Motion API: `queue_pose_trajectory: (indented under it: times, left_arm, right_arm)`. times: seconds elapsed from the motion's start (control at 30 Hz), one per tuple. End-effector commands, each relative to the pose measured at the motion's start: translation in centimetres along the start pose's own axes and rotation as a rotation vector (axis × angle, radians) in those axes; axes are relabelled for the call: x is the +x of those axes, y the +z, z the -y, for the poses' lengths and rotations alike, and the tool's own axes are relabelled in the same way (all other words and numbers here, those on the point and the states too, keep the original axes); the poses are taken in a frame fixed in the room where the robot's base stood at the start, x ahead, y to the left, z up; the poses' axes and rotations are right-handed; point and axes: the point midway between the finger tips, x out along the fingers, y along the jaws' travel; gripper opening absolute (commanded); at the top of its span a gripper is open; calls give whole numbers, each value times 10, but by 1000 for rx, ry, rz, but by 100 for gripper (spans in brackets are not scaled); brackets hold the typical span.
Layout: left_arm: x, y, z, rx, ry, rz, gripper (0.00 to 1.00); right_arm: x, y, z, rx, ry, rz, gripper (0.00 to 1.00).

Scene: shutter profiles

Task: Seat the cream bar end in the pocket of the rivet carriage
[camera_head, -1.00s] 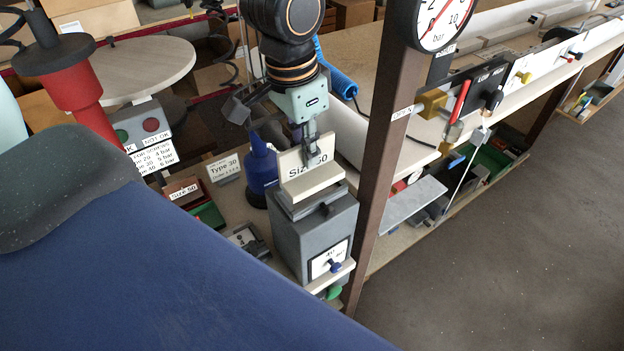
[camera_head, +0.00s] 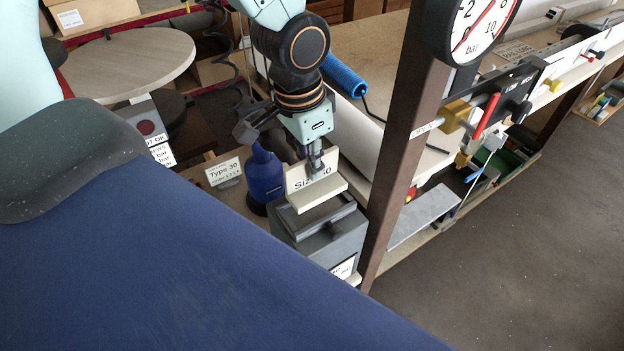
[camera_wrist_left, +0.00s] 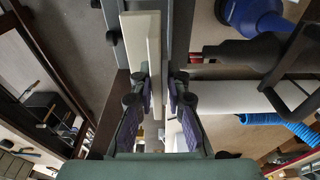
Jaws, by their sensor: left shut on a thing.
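My left gripper (camera_head: 314,170) points down in the middle of the head view, shut on a cream L-shaped piece (camera_head: 318,194) marked "Size 50". In the left wrist view the cream piece (camera_wrist_left: 142,40) runs up from between the two fingers (camera_wrist_left: 158,98). The piece is over a grey box (camera_head: 345,242) with a recessed top. I cannot tell whether it touches the box. The rivet carriage cannot be picked out for certain; the recess is partly hidden beneath the piece. My right gripper is not in view.
A dark blue bottle-shaped object (camera_head: 264,178) stands close left of the box, with a "Type 30" sign (camera_head: 224,172) beyond. A brown post (camera_head: 405,150) with a pressure gauge (camera_head: 476,25) rises close to the right.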

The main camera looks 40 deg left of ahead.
Motion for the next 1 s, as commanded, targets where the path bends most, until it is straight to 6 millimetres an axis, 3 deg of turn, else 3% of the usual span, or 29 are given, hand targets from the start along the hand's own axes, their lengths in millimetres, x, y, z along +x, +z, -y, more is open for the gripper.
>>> queue_pose_trajectory:
  times: [0.4,0.8,0.83,1.0]
  left_arm:
    - [46,3,2,0,0,0,0]
    - [50,2,4,-1,0,-2,0]
    - [51,2,4,-1,0,-2,15]
    - [50,2,4,-1,0,-1,30]
  right_arm:
    - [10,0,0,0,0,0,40]
    - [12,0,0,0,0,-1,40]
    - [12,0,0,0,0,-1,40]
    - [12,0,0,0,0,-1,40]
